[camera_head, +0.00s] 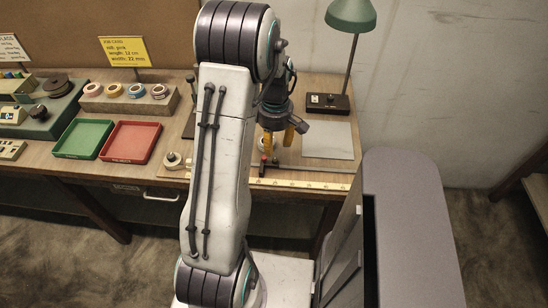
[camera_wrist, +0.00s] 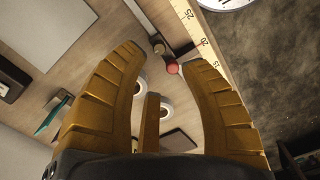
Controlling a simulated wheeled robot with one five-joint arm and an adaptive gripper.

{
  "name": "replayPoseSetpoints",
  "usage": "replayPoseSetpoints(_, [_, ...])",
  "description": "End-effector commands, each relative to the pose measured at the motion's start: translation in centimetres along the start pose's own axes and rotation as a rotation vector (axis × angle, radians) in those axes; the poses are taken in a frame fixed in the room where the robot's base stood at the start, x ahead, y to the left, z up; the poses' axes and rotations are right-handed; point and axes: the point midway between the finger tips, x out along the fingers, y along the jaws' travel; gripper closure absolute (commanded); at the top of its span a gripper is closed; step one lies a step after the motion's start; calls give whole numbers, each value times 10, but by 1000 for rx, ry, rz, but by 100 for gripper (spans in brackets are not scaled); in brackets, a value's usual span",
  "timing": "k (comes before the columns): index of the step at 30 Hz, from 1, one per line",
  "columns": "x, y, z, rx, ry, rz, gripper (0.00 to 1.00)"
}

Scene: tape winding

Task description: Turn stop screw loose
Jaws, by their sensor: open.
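In the wrist view, a small red knob (camera_wrist: 172,68) and a small brass-coloured round screw head (camera_wrist: 159,48) sit on a dark fitting beside the ruler (camera_wrist: 205,42). I cannot tell for certain which of them is the stop screw. My gripper (camera_wrist: 164,60) is open, with its yellow fingers spread to either side of the two and nothing held. In the head view my gripper (camera_head: 279,138) hangs over the right part of the bench, above the ruler (camera_head: 300,184) along the front edge. The small fitting with a red part (camera_head: 263,160) stands just below it.
A green tray (camera_head: 83,139) and a red tray (camera_head: 130,142) lie to the left. Tape rolls (camera_head: 136,91) stand on a block behind them. A green lamp (camera_head: 350,15) and a grey plate (camera_head: 328,141) are at the right. White rolls (camera_wrist: 165,103) lie near the fingers.

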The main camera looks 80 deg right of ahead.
Motion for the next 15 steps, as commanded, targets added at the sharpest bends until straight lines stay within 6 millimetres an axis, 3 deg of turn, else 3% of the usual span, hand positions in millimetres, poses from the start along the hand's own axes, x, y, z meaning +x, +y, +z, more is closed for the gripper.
replayPoseSetpoints(8, [3,0,0,-150,0,1,60])
replayPoseSetpoints(15, [29,0,0,-161,0,-2,60])
